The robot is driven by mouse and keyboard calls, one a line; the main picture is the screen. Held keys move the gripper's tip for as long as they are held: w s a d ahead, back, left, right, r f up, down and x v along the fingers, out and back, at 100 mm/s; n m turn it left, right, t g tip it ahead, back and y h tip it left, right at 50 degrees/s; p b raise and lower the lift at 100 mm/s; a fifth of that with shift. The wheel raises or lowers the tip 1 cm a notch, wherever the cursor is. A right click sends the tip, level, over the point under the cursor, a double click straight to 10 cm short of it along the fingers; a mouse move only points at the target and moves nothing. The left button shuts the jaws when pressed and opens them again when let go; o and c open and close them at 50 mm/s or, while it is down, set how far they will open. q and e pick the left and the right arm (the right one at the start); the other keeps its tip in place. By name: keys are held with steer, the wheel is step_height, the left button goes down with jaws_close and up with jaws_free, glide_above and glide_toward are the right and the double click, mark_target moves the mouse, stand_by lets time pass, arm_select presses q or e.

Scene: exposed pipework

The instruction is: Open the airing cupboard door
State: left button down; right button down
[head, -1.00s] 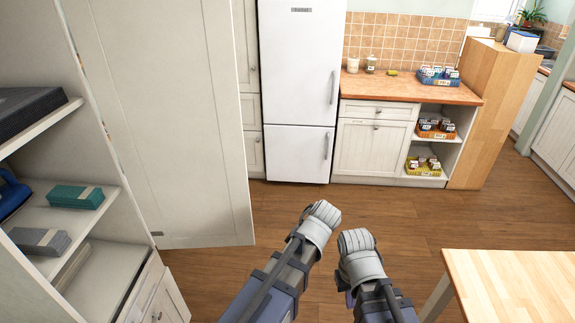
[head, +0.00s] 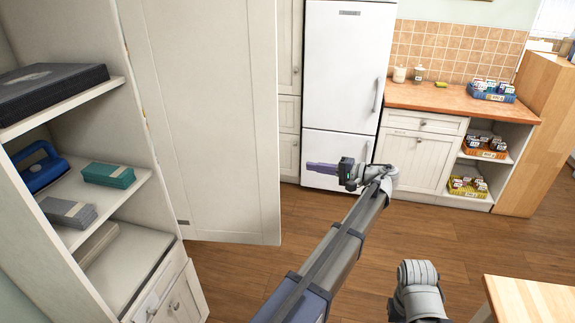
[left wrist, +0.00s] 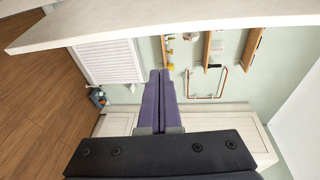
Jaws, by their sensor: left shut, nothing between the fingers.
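The airing cupboard (head: 160,215) stands at the left in the head view, with its shelves exposed. Its tall cream door (head: 210,120) stands swung wide open at the right side of the shelves. My left gripper (head: 308,168) is shut and empty, right of the door's free edge and in front of the white fridge-freezer. Its purple fingers point left and show together in the left wrist view (left wrist: 158,78). A pale panel (left wrist: 150,25) crosses the top of that view, probably the door. My right gripper is out of view; only part of that arm shows.
The shelves hold a black case (head: 50,90), a blue iron-like item (head: 40,167) and folded cloths (head: 108,174). A fridge-freezer (head: 345,70) and counter (head: 430,98) stand behind. A wooden table (head: 530,300) is at lower right. Floor between is clear.

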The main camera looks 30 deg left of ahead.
arm_select(q)
steer(key=s+a+r+y, duration=0.1)
steer(key=s+a+r, duration=0.1)
steer(key=a, duration=0.7)
steer(key=shift+s+a, duration=0.25)
steer(key=shift+s, duration=0.15)
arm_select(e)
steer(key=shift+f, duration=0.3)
